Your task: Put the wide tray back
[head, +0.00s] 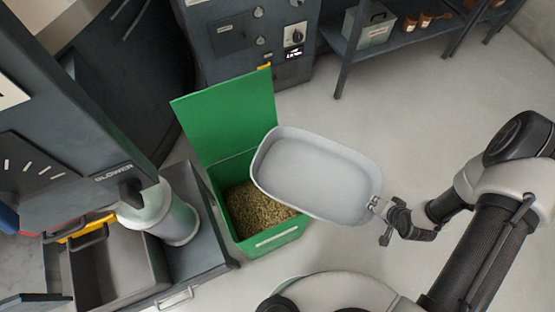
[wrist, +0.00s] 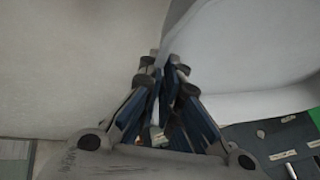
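The wide tray (head: 312,176) is a pale grey, shallow tray with rounded corners. In the head view it hangs in the air, overlapping the right part of the green bin, with its hollow side facing the camera; it looks empty. My gripper (head: 380,207) is at the tray's lower right end, shut on its rim or handle there. In the wrist view the gripper's fingers (wrist: 163,75) close together on a thin edge of the tray (wrist: 240,60), whose pale wall fills much of the picture. The exact contact is partly hidden by the fingers.
An open green bin (head: 222,118) holding grain (head: 252,208) stands under and left of the tray. A grey machine marked BLOWER (head: 112,174) with a clear cylinder (head: 176,222) and a dark drawer (head: 118,268) is left. A shelf (head: 343,52) stands behind. Floor at right is clear.

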